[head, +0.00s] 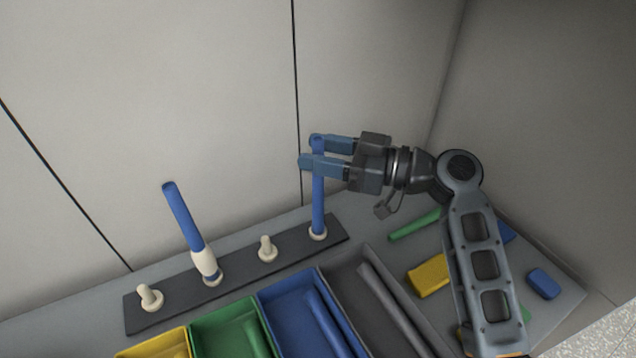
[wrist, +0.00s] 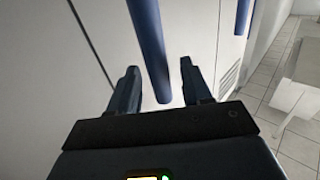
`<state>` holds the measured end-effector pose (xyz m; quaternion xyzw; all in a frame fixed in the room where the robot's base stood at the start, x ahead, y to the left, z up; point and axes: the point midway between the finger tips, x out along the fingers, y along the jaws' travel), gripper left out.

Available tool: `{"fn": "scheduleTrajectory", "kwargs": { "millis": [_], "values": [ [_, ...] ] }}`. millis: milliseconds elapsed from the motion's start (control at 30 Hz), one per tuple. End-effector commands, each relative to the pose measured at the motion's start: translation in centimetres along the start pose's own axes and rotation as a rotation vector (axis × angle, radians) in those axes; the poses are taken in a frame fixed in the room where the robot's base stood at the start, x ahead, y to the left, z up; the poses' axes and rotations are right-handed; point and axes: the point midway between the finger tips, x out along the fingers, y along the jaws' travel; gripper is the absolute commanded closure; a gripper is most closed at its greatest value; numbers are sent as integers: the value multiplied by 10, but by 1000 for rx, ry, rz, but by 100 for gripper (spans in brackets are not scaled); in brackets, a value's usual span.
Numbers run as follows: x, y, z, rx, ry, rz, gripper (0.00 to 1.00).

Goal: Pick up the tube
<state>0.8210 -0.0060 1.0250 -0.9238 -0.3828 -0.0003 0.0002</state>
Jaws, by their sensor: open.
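A blue tube (head: 318,205) stands upright on a cream peg at the right end of the dark peg strip (head: 178,308). My gripper (head: 311,150) is open at the tube's upper end, with the two blue fingers on either side of it. In the wrist view the tube (wrist: 151,45) comes down between the fingertips (wrist: 160,82), with gaps showing on both sides. A second blue tube (head: 183,218) with a cream lower part leans to the left on another peg. The task does not say which tube is meant.
Yellow (head: 135,352), green (head: 200,330), blue (head: 268,300) and grey (head: 335,275) bins stand in front of the strip. A green bar (head: 414,225), a yellow block (head: 428,276) and a blue block (head: 544,284) lie at right. A pale wall stands behind.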

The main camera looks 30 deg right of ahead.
Motion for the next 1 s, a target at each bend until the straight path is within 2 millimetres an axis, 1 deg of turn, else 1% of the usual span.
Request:
{"fn": "scheduleTrajectory", "kwargs": {
  "millis": [100,300,800,1000],
  "values": [
    [6,0,0,0,-1,0,51],
    [6,0,1,0,-1,0,51],
    [6,0,1,0,-1,0,99],
    [6,0,1,0,-1,0,100]
  ]
}}
